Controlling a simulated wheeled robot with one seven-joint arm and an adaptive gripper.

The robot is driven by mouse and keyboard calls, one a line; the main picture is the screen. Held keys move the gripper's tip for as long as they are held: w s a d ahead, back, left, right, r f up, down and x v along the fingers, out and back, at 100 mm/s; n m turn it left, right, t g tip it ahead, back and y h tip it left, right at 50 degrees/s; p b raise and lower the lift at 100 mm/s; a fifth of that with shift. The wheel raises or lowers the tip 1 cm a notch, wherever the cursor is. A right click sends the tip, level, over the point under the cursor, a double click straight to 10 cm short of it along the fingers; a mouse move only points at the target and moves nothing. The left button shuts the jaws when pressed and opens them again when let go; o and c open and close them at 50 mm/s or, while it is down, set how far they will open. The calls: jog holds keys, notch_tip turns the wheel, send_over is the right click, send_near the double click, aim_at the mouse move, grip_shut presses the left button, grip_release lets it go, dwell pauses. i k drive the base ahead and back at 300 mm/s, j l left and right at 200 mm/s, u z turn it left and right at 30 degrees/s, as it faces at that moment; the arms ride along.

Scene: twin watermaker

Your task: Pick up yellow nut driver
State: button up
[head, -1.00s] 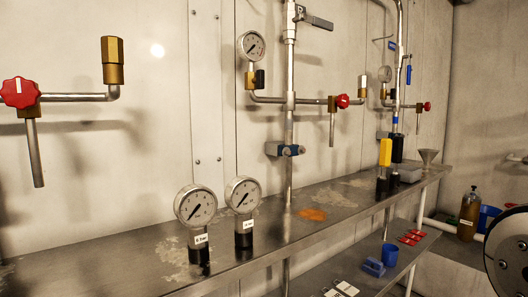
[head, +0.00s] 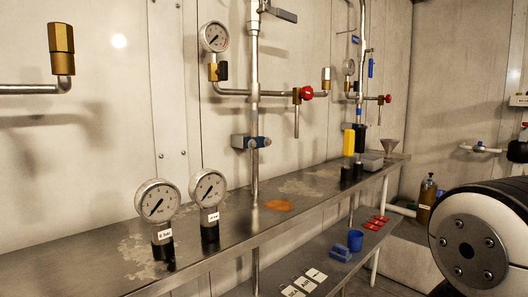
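The yellow nut driver (head: 349,142) stands upright toward the far end of the steel shelf (head: 240,222). Its yellow handle is at the top, and its lower part is dark, in or behind a dark stand. A similar black-handled tool (head: 361,138) stands close beside it on the right. My gripper is not in view. A rounded white and black link of my arm shows at the right edge, well apart from the nut driver.
Two pressure gauges (head: 158,201) (head: 208,187) stand on the near shelf. A grey box (head: 373,162) and a funnel (head: 389,146) are beyond the tools. Pipes with red valve knobs (head: 306,93) run along the wall.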

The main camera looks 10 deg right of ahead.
aim_at(349, 134)
jog(key=i+l, duration=0.35)
jog(key=l, duration=0.15)
jog(key=i+l, duration=0.4)
jog(key=l, duration=0.15)
jog(key=z, duration=0.05)
